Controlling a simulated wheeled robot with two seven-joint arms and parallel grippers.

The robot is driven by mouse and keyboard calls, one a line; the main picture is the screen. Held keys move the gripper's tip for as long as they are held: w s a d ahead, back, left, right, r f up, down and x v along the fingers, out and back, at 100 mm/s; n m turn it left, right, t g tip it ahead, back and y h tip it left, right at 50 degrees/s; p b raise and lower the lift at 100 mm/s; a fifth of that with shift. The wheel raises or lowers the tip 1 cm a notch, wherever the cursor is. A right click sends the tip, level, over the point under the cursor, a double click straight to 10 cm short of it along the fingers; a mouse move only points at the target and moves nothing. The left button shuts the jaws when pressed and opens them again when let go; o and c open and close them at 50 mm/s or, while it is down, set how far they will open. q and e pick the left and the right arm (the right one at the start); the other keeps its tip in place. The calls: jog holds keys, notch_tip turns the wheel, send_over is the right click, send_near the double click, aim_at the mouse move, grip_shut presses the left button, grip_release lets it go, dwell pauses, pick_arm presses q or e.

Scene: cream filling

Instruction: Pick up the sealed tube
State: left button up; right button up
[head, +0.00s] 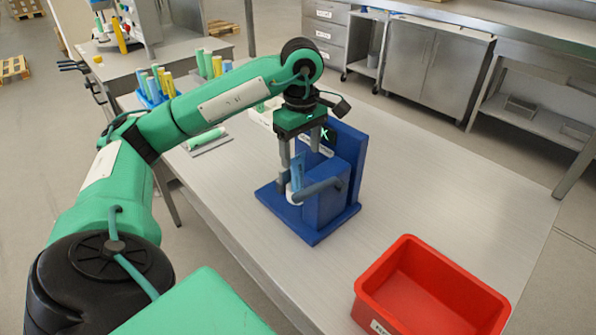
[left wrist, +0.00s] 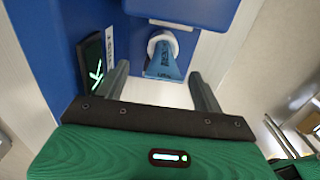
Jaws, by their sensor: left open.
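The sealed tube (head: 297,172) is blue and stands upright at the front of a blue machine (head: 335,210). In the left wrist view the tube (left wrist: 163,62) shows dark lettering and a white round part at one end. My left gripper (head: 299,164) points down over the machine, with its fingers on either side of the tube. In the left wrist view the open fingers (left wrist: 160,74) have gaps to the tube on both sides. The gripper partly hides the machine's screen in the head view. My right gripper is not in view.
A red bin (head: 378,293) stands at the front right of the table (head: 455,205). Behind my left arm are a blue rack (head: 150,97) with tubes, more upright tubes, and a green tube (head: 206,138) lying on a flat plate. The table right of the machine is clear.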

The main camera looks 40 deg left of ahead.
aim_at(297, 162)
pick_arm(q)
jog(key=f, duration=0.3)
jog(key=shift+s+a+f, duration=0.2)
jog(key=shift+s+f, duration=0.05)
jog(key=shift+s, duration=0.1)
jog(key=shift+w+f, duration=0.1)
jog(key=shift+f, duration=0.3)
jog(key=c, duration=1.1)
jog(key=shift+c, duration=0.2)
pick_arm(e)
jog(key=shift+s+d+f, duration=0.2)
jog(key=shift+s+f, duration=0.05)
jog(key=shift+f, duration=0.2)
